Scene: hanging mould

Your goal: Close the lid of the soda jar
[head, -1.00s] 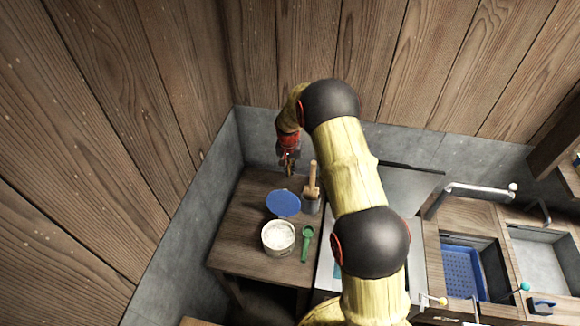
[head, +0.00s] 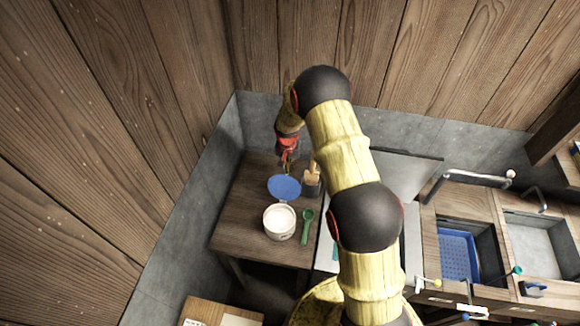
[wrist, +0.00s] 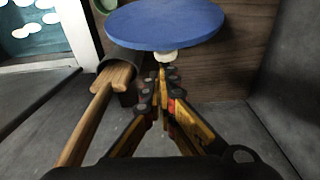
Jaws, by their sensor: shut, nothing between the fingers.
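The soda jar (head: 279,224) is a white tub of white powder on the small wooden table, open at the top. Its round blue lid (head: 285,187) stands raised at the jar's far side; it also shows large at the top of the wrist view (wrist: 165,24). My gripper (head: 288,168) is behind the lid, on the wall side. In the wrist view my gripper (wrist: 160,75) is shut and empty, its fingertips just below the lid's edge near a small white piece. I cannot tell whether they touch. The jar's body is hidden in the wrist view.
A dark holder with wooden tools (head: 312,181) stands right of the lid, close beside my gripper; the tools also show in the wrist view (wrist: 95,115). A green scoop (head: 305,226) lies right of the jar. Grey walls close off the table's back and left. The table's left part is clear.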

